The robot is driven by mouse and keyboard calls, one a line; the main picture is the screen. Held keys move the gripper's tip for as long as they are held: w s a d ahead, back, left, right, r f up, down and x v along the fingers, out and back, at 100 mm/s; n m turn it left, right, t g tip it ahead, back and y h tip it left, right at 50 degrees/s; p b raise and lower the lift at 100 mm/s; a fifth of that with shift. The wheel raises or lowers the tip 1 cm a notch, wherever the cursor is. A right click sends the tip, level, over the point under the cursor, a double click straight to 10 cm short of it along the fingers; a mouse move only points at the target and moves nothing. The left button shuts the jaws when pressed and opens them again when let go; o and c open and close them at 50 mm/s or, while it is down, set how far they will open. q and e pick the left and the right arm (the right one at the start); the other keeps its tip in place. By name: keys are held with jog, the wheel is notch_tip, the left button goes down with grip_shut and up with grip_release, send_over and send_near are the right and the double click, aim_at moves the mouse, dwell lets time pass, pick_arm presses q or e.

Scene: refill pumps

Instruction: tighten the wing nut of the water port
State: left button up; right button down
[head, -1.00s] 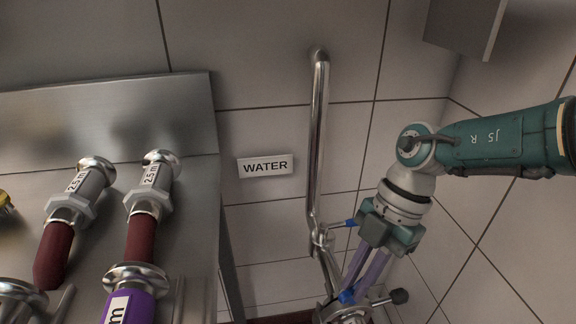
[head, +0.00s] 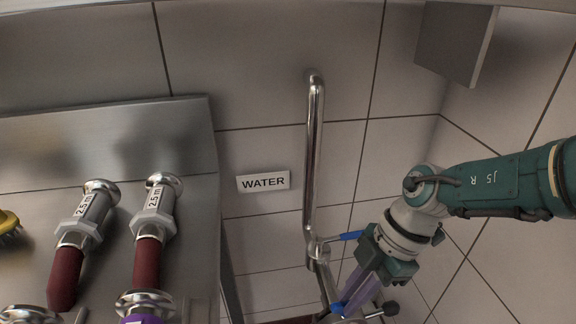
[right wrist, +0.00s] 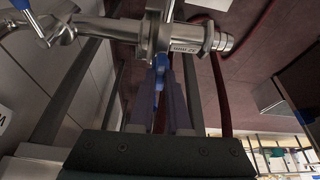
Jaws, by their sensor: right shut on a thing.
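The water port's steel pipe (head: 315,150) runs down the tiled wall beside the WATER sign (head: 263,181). Its lower end is mostly cut off by the frame's bottom edge. My right gripper (head: 352,298) reaches down at that lower end. In the right wrist view the steel port fitting (right wrist: 188,37) crosses the top of the picture. My right gripper (right wrist: 166,72) is shut there on a blue wing nut (right wrist: 158,76) below the fitting. A blue end of it also shows by the fingertips in the head view (head: 338,308). The fingers partly hide the nut. My left gripper is not in view.
A blue valve lever (head: 351,236) sticks out of the pipe close to my right gripper. A steel bench (head: 195,270) at left holds several hose ends with metal couplings (head: 155,207). A grey box (head: 455,45) hangs on the wall at upper right.

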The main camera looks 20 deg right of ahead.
jog(key=c, duration=0.9)
grip_release()
jog(key=p+v, duration=0.8)
jog(key=v, duration=0.2)
jog(key=shift+f, duration=0.1)
